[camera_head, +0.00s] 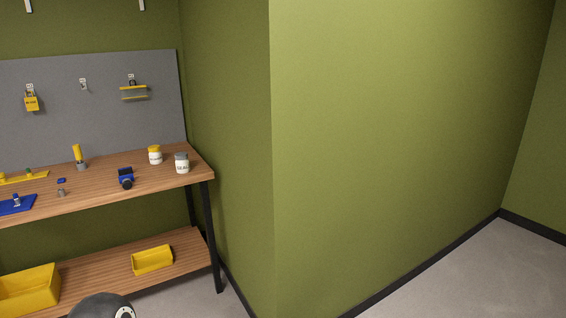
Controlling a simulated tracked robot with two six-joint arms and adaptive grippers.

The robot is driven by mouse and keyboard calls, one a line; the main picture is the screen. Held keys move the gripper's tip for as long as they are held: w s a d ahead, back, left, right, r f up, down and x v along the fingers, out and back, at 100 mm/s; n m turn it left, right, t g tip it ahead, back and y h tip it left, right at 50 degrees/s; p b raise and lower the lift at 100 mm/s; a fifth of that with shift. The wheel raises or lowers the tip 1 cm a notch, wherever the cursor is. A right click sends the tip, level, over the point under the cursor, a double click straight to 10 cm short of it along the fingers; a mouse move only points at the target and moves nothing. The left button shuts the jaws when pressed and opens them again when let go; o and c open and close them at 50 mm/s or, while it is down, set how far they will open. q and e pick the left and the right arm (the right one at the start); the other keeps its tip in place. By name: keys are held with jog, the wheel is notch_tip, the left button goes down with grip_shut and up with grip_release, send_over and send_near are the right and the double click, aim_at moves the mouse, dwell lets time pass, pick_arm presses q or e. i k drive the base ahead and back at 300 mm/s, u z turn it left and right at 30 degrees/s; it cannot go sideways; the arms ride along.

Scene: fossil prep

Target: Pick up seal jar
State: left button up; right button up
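A small white jar with a grey lid (182,164) stands upright near the right end of the wooden workbench (105,185). Its dark lettering appears to read "SEAL". Just left of it and slightly farther back stands a similar white jar with a yellow lid (155,155); its label is too small to read. The two jars stand apart. Neither of my grippers is in view, and nothing touches the jars.
A blue and black device (125,178) lies left of the jars. A yellow-topped tool (79,157) stands farther left. Yellow bins (152,260) sit on the lower shelf. A green wall (400,130) juts out right of the bench. Grey floor (480,270) is open at right.

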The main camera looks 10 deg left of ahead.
aim_at(182, 166)
jog(key=u, duration=0.6)
jog(key=i, duration=1.45)
jog(key=u, duration=0.55)
jog(key=k, duration=0.9)
jog(key=u, duration=0.2)
jog(key=i, duration=0.95)
jog(key=z, duration=0.1)
